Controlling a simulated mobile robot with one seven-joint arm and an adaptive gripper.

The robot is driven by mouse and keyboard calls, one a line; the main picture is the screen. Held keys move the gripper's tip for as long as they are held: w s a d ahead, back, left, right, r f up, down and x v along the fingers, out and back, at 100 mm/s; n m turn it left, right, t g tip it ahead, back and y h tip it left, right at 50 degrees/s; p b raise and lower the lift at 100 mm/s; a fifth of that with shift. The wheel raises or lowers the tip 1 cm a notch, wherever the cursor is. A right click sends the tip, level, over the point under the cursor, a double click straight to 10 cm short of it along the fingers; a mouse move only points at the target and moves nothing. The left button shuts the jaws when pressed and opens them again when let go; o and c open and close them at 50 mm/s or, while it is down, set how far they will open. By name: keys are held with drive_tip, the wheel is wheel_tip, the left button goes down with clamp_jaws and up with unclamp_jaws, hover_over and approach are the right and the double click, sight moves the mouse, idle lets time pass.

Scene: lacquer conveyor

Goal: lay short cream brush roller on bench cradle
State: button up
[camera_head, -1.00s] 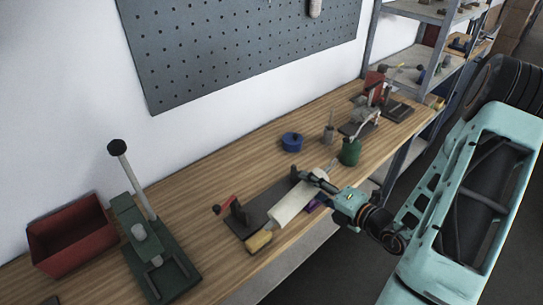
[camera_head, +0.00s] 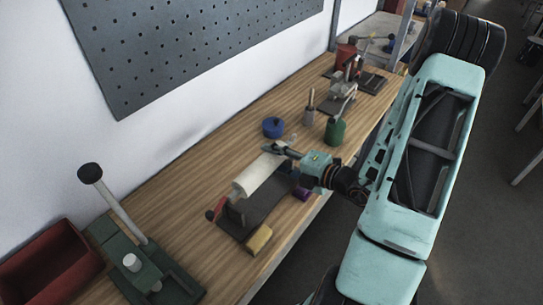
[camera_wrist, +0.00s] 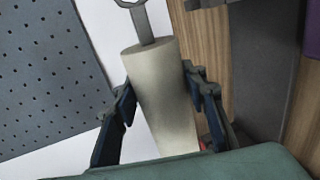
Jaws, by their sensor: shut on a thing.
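The short cream brush roller (camera_head: 258,174) is held in my gripper (camera_head: 282,151); in the wrist view the roller (camera_wrist: 160,95) sits between the two dark fingers (camera_wrist: 160,108), with its grey shaft end pointing up the picture. The bench cradle (camera_head: 252,214) is a dark plate with upright supports and a red knob at its near end. The roller is tilted along the cradle's wall side, its near end close to the near support. I cannot tell whether they touch. The cradle's dark surface shows at the right of the wrist view (camera_wrist: 258,75).
A yellow block (camera_head: 259,239) lies by the cradle's near edge, a purple item (camera_head: 301,194) at its right. A blue round tin (camera_head: 273,127) and a green can (camera_head: 335,131) stand behind. A green lever press (camera_head: 140,262) and a red bin (camera_head: 48,265) are at left.

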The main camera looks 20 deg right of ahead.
drive_tip(key=shift+f+b, duration=2.05)
drive_tip(key=shift+f, duration=0.25)
drive_tip(key=shift+f+b, duration=0.4)
drive_tip(key=shift+f, duration=0.3)
drive_tip(key=shift+f, duration=0.1)
drive_tip(key=o, duration=1.4)
drive_tip(key=v, duration=1.2)
